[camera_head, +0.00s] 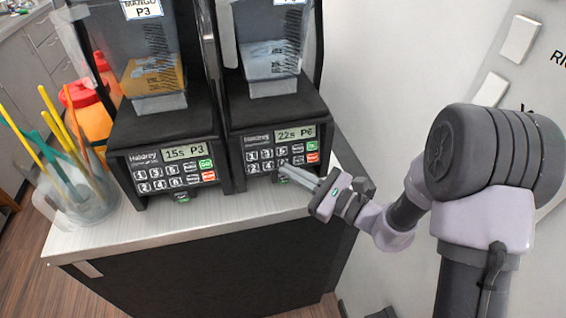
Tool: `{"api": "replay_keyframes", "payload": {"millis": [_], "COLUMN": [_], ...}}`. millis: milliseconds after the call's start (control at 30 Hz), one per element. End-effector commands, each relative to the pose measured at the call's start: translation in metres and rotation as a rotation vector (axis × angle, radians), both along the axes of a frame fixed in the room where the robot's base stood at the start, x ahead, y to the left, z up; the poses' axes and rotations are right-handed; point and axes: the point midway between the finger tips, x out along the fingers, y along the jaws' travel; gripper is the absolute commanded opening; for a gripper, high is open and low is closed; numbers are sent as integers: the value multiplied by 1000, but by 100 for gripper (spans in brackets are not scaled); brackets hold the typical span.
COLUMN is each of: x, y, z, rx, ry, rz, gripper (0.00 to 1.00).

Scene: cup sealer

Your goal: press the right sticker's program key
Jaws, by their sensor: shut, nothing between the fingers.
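Two blenders stand side by side on the counter. The right blender (278,115) has a sticker (290,2) on its jar, cut off by the top edge so I cannot read it. Its display (296,133) reads 22s P6. Its keypad (268,157) has two rows of white number keys, with a green key (312,146) and a red key (312,157) at the right. My gripper (285,170) is shut and empty. Its fingertips overlap the lower row of this keypad and hide part of it; I cannot tell whether they touch a key.
The left blender (160,125) has a sticker reading MANGO P3 (142,8) and a display (184,152) reading 15s P3. A clear jug (88,205) with colored straws and orange bottles (88,120) stand at the left. The counter front (150,232) is clear. A white wall is at the right.

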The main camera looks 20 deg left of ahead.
Motion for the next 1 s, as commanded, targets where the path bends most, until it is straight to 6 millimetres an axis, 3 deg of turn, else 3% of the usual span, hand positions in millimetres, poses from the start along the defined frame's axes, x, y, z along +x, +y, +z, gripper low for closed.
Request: {"api": "replay_keyframes", "payload": {"millis": [233,700,1000], "x": [-2,-38,-40], "y": [-2,-24,-25], "z": [1,15,16], "rx": [0,0,1], "ry": [0,0,0], "rz": [0,0,0], "gripper": [0,0,0]}}
